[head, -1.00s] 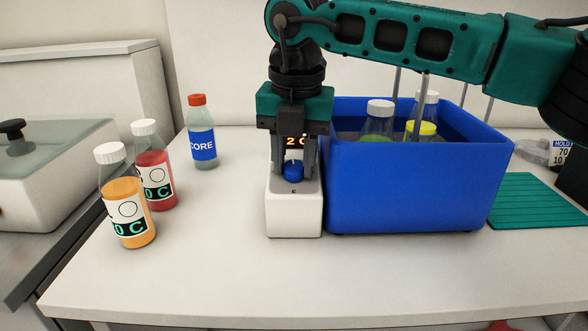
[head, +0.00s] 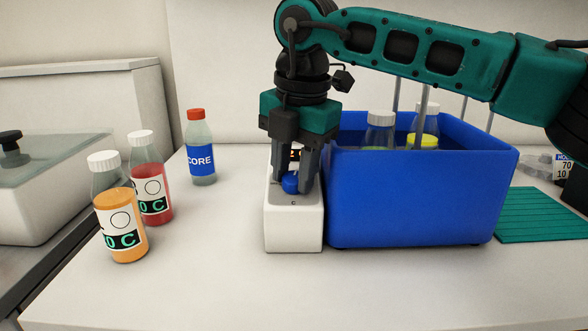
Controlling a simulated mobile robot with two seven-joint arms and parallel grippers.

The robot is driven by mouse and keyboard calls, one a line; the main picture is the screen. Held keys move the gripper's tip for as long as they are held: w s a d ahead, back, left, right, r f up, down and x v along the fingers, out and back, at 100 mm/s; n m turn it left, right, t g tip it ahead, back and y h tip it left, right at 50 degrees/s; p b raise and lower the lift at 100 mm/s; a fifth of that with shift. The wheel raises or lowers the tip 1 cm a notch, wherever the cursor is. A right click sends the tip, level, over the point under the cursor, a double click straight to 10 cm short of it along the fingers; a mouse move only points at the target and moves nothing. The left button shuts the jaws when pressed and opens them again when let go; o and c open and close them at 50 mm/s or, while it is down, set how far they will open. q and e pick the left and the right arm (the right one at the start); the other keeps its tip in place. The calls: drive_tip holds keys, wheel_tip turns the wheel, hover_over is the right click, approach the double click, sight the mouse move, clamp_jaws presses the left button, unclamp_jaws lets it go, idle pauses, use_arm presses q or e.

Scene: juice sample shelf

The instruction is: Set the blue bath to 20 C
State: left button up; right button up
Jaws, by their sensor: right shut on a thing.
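The blue bath (head: 420,205) is an open blue tub with bottles standing in it. Its white control unit (head: 293,232) stands against its left side and carries a blue knob (head: 290,183) on top. A small dark display (head: 295,153) with orange characters sits behind the knob, mostly hidden by my fingers, and I cannot read it. My right gripper (head: 291,180) points down from above and is shut on the blue knob, with a finger on each side. My left gripper is not in view.
An orange bottle (head: 119,222), a red bottle (head: 151,188) and a clear bottle labelled CORE (head: 201,158) stand to the left. A teal ribbed mat (head: 540,215) lies right of the bath. The table front is clear.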

drive_tip(key=shift+r, duration=0.1)
drive_tip(key=o, duration=1)
drive_tip(key=shift+o, duration=0.2)
